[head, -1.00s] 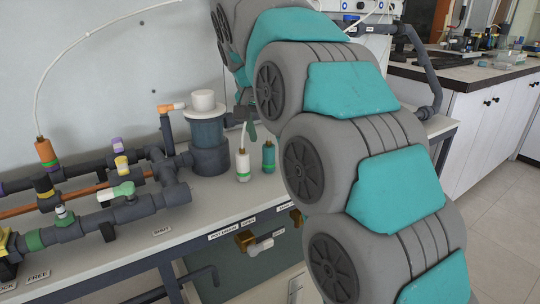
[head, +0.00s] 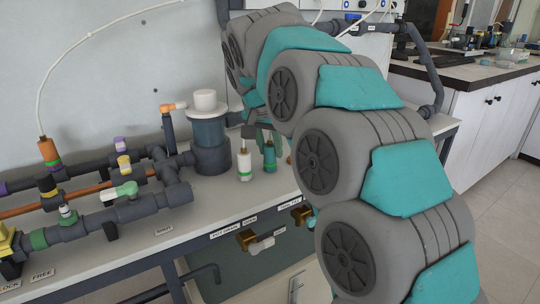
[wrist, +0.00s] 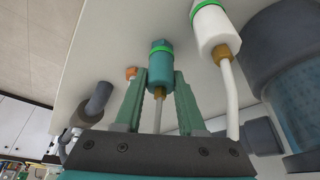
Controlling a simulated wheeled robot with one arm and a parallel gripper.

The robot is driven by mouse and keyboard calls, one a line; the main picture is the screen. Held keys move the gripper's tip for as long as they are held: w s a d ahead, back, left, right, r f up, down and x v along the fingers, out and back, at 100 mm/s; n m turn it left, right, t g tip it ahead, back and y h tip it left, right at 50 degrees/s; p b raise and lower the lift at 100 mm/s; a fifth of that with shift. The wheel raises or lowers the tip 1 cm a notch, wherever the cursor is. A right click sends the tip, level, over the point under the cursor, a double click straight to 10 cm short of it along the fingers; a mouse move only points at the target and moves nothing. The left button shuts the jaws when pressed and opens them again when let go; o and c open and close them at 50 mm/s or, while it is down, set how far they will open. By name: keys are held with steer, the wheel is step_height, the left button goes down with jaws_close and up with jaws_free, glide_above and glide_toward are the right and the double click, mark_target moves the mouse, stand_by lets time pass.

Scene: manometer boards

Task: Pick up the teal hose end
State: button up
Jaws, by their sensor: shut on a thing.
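The teal hose end (head: 270,158) is a small teal cylinder with a green band, at the right of the bench beside a white hose end (head: 244,164). In the wrist view my gripper (wrist: 160,82) has its two green fingers on either side of the teal hose end (wrist: 161,66), shut on its body. Its brass fitting and pale hose run down between the fingers. The white hose end (wrist: 211,30) is close to its right, apart from the fingers. In the head view my arm hides part of the gripper.
A grey pot with a white cap (head: 206,132) stands left of the hose ends. Pipes with coloured valve handles (head: 125,190) fill the bench's left side. A brass valve (head: 246,240) is on the bench's front edge. A dark grey pipe (wrist: 98,102) shows in the wrist view.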

jaws_close()
steer(key=shift+r, duration=0.1)
stand_by(0.3)
